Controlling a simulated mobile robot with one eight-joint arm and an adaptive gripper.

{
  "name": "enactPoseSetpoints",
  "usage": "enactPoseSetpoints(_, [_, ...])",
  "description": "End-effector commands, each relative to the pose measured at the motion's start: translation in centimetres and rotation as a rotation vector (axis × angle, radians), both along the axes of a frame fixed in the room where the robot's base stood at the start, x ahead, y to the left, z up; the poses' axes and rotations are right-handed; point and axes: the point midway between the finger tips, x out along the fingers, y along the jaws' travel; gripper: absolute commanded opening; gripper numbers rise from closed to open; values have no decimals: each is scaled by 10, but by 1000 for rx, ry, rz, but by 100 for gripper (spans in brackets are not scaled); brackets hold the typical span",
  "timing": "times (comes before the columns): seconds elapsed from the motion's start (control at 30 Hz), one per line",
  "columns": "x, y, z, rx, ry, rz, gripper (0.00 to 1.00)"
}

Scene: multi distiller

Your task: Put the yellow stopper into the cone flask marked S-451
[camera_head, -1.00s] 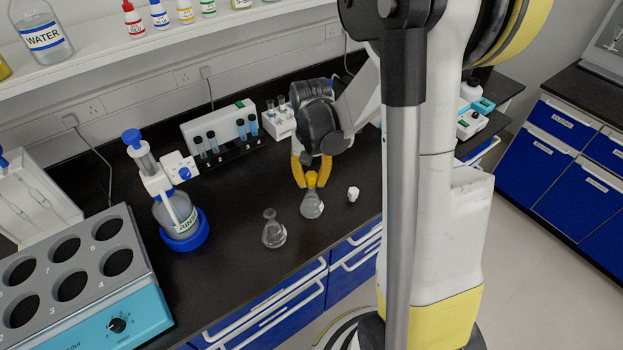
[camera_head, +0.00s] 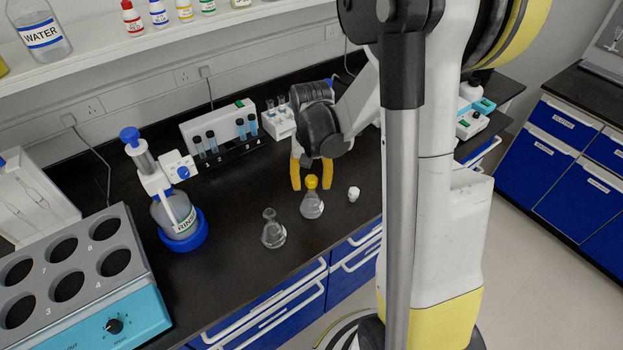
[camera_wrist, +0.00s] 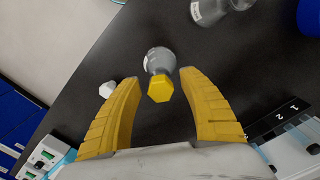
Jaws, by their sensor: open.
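The yellow stopper (camera_head: 311,182) sits in the mouth of a cone flask (camera_head: 312,205) on the black bench. In the wrist view the stopper (camera_wrist: 160,89) shows as a yellow hexagonal top over its flask (camera_wrist: 160,60). My gripper (camera_head: 311,187) is open, its yellow fingers apart on both sides of the stopper and not visibly touching it. The gripper also shows in the wrist view (camera_wrist: 158,82). A second cone flask (camera_head: 273,230), without a stopper, stands to the left; part of it shows in the wrist view (camera_wrist: 210,10). No flask marking is readable.
A white stopper (camera_head: 353,193) lies on the bench right of the stoppered flask. A rinse bottle with a blue base (camera_head: 184,232) and a grey block with round wells (camera_head: 130,235) stand left. A vial rack (camera_head: 240,152) stands behind.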

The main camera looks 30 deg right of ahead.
Motion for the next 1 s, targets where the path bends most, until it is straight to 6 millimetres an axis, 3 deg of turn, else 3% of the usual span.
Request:
enactPoseSetpoints(0.17, [0,0,18,0,0,0,50])
enactPoseSetpoints(0.6, [0,1,106,0,0,0,50])
enactPoseSetpoints(0.77, [0,0,118,0,0,0,50])
enactPoseSetpoints(1.0, [0,0,120,0,0,0,50])
